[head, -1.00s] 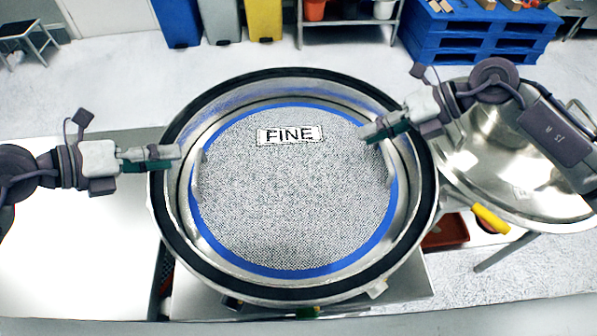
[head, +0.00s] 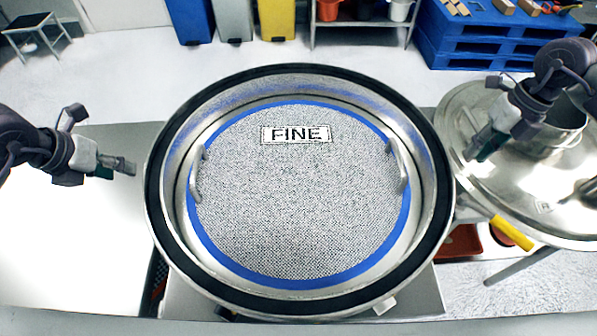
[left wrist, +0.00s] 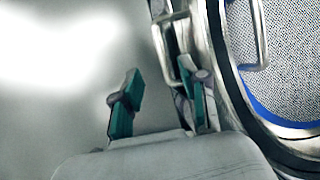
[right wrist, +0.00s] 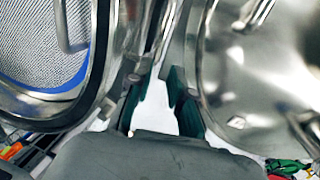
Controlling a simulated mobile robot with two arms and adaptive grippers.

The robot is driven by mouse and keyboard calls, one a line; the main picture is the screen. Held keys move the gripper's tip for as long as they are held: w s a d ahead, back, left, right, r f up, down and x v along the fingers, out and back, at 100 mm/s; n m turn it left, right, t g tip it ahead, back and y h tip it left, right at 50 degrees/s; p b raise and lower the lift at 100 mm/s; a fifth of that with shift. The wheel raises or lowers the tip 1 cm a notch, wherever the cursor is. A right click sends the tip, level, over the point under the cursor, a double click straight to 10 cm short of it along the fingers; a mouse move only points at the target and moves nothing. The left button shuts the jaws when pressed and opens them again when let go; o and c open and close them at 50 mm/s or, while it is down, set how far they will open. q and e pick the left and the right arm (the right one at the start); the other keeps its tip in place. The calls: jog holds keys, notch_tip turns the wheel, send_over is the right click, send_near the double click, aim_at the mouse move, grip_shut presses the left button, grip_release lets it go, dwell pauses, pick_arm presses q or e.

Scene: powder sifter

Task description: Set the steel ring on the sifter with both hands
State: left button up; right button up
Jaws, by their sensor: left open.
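The round steel sifter (head: 172,245) stands in the middle, with a black gasket around its top edge. Inside it lies a mesh screen (head: 295,215) with a blue rim and a FINE label, with a steel handle at left (head: 196,172) and right (head: 398,172). I cannot pick out a loose steel ring apart from the sifter's own steel wall. My left gripper (head: 124,168) is open and empty, left of the sifter; it also shows in the left wrist view (left wrist: 168,85). My right gripper (head: 476,150) is open and empty, right of the sifter, over a shiny steel lid (head: 545,218).
A steel loop (left wrist: 168,55) shows near the left fingers. A bright table (head: 70,250) lies at left. A yellow part (head: 511,232) and red bin (head: 460,241) sit under the lid. Bins (head: 233,18), a blue pallet (head: 490,40) and a stool (head: 35,40) stand behind.

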pick_arm(q)
jog(key=x, duration=1.1)
jog(key=shift+w+f, duration=0.15)
pick_arm(e)
jog(key=f, duration=0.3)
jog(key=a+f, duration=0.1)
jog(key=f, duration=0.3)
jog(key=a+f, duration=0.1)
jog(key=f, duration=0.3)
jog(key=shift+a+f, duration=0.1)
jog(key=shift+a, duration=0.05)
pick_arm(q)
jog(key=c, duration=0.4)
pick_arm(e)
jog(key=c, duration=0.4)
pick_arm(q)
grip_shut()
